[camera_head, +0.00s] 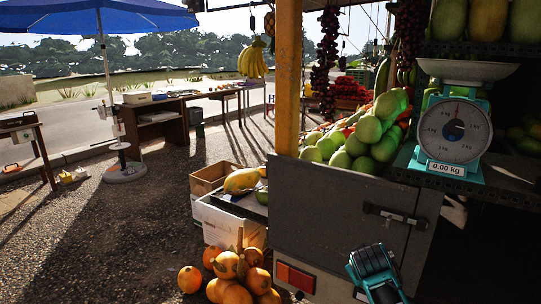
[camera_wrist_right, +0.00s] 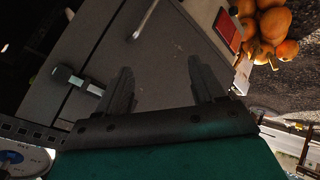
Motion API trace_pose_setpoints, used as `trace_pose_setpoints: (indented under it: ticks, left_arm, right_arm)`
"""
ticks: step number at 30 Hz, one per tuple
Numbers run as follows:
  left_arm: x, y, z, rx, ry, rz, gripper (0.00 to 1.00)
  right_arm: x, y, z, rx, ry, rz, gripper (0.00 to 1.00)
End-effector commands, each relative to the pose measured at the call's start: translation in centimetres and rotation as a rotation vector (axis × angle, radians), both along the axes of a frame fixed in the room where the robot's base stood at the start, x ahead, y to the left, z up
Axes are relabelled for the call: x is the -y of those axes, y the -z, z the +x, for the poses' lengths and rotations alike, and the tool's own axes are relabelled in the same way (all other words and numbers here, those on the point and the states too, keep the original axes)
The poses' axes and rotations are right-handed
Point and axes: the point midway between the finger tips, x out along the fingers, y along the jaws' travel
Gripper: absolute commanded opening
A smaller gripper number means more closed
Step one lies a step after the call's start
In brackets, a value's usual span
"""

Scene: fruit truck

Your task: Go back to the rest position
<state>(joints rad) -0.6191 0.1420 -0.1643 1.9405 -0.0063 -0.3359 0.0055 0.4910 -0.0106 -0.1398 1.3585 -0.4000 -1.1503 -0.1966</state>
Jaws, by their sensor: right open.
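My right gripper (camera_wrist_right: 165,84) is open in the right wrist view, with its two dark fingers spread and nothing between them. It faces the grey truck panel (camera_wrist_right: 165,45), apart from it as far as I can tell. A teal part of my right arm shows at the bottom of the head view, in front of the truck's grey panel (camera_head: 335,215). My left gripper is not in view.
A teal scale (camera_head: 455,130) with an empty pan reads 0.00 kg on the right shelf. Green fruit (camera_head: 370,130) is piled behind the panel. Orange pumpkins (camera_head: 230,268) lie below a white box (camera_head: 228,222). Open pavement (camera_head: 110,240) lies to the left.

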Motion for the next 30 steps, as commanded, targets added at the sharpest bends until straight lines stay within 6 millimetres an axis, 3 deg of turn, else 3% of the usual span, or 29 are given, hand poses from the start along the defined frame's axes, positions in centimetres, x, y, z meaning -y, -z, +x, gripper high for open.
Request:
trace_pose_setpoints:
  ticks: [1, 6, 12, 16, 21, 25, 30]
  left_arm:
    - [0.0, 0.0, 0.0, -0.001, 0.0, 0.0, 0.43]
    - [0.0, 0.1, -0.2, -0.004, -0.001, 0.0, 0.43]
    - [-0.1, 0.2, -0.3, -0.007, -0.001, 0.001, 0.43]
    - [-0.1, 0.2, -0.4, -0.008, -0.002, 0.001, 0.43]
    - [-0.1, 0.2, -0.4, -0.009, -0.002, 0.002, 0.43]
    - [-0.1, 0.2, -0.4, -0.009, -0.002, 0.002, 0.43]
    - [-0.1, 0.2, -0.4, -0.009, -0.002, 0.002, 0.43]
  right_arm:
    - [-0.2, 2.6, -1.9, 0.004, -0.017, 0.028, 0.68]
    - [-1.5, 8.6, -7.7, 0.049, -0.073, 0.138, 0.68]
    - [-3.2, 12.9, -15.9, 0.102, -0.116, 0.287, 0.68]
    - [-4.3, 14.2, -21.5, 0.135, -0.13, 0.392, 0.68]
    - [-5.5, 14.2, -27.4, 0.173, -0.13, 0.513, 0.68]
    - [-6.0, 13.7, -29.9, 0.193, -0.126, 0.569, 0.68]
    - [-6.2, 13.4, -30.8, 0.203, -0.123, 0.594, 0.68]
